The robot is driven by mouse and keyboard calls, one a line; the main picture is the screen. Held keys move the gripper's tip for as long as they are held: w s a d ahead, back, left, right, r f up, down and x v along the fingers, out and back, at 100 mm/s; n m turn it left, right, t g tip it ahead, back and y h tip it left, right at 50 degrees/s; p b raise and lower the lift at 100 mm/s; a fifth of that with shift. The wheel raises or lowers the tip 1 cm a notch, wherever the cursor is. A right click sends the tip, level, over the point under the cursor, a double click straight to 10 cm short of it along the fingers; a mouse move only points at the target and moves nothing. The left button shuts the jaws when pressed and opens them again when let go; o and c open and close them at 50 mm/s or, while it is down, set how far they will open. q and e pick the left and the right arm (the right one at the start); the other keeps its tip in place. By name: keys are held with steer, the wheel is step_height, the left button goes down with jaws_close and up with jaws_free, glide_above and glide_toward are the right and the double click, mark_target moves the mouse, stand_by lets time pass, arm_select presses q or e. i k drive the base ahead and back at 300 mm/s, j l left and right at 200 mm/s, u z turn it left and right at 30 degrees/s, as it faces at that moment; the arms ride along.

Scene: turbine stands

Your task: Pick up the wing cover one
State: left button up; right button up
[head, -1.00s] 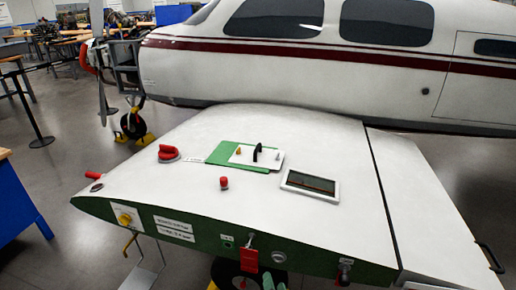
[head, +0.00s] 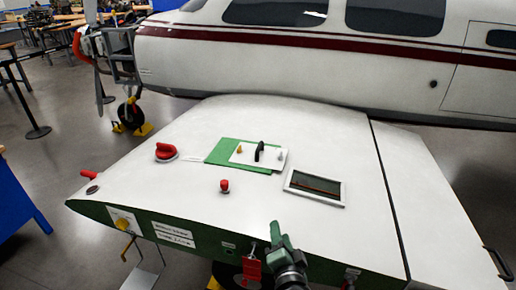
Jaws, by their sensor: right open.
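A flat white cover plate (head: 247,158) lies on top of the wing (head: 330,150). My right gripper (head: 277,236) with green fingers is at the wing's front edge, well short of the plate. It is open and holds nothing that I can see. My left gripper is not in view.
A red cap (head: 165,152) and a small red knob (head: 224,186) stick up from the wing. A white-framed window (head: 314,188) lies to the right of the plate. A red tag (head: 252,268) hangs at the green front edge. The fuselage (head: 330,70) stands behind.

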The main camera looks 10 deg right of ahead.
mark_target(260, 156)
steer(key=i, duration=1.25)
